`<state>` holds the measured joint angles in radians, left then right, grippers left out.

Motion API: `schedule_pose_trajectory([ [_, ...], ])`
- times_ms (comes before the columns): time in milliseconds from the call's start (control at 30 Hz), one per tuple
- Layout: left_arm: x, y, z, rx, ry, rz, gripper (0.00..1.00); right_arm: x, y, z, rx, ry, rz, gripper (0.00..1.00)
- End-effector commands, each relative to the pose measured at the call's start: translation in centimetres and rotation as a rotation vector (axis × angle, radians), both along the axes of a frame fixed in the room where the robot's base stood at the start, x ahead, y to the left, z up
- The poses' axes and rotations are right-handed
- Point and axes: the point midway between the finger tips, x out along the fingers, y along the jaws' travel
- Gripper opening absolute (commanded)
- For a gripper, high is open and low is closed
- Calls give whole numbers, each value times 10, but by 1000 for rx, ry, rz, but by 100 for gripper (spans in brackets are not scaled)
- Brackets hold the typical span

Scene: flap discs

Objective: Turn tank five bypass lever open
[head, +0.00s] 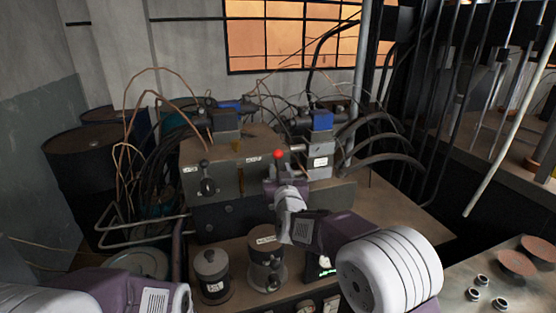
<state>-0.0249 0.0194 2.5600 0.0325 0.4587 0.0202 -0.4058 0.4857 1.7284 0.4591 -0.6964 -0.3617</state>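A hydraulic valve block (230,155) stands on a bench in the middle of the head view. A lever with a red ball knob (278,154) sticks up at its front right. A second lever with a black knob (207,185) is on the block's front left. The small labels are too blurred to read, so I cannot tell which lever belongs to tank five. My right gripper (285,193) is just below the red knob, in front of the block. It hides the lower part of that lever; contact and finger opening cannot be told. My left arm shows at the bottom left, its gripper out of frame.
Two grey cylindrical units (212,272) (266,255) stand on the bench in front of the block. Black hoses (375,130) arch to the right of it. Dark drums (90,165) stand at the left. Flat discs (517,264) and small metal rings lie on the right-hand table.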

Motion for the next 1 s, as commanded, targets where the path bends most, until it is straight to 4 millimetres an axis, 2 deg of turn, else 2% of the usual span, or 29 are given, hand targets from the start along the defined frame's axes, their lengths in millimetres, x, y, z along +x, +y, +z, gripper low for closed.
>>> schedule_pose_trajectory([
  [100,0,0,7,0,0,0,36,25,3,2,0,0,-1,32],
  [233,0,0,11,0,0,0,36,44,5,1,0,0,-1,32],
  [400,0,0,12,0,0,0,36,53,6,1,-1,0,0,32],
  [600,0,0,12,0,0,0,36,53,6,0,-1,0,0,32],
  [633,0,0,12,0,0,0,36,53,6,0,-1,0,0,29],
  [733,0,0,12,0,0,0,36,53,6,0,-1,0,0,1],
  [1000,0,0,12,0,0,0,36,53,6,2,-1,-4,0,0],
])
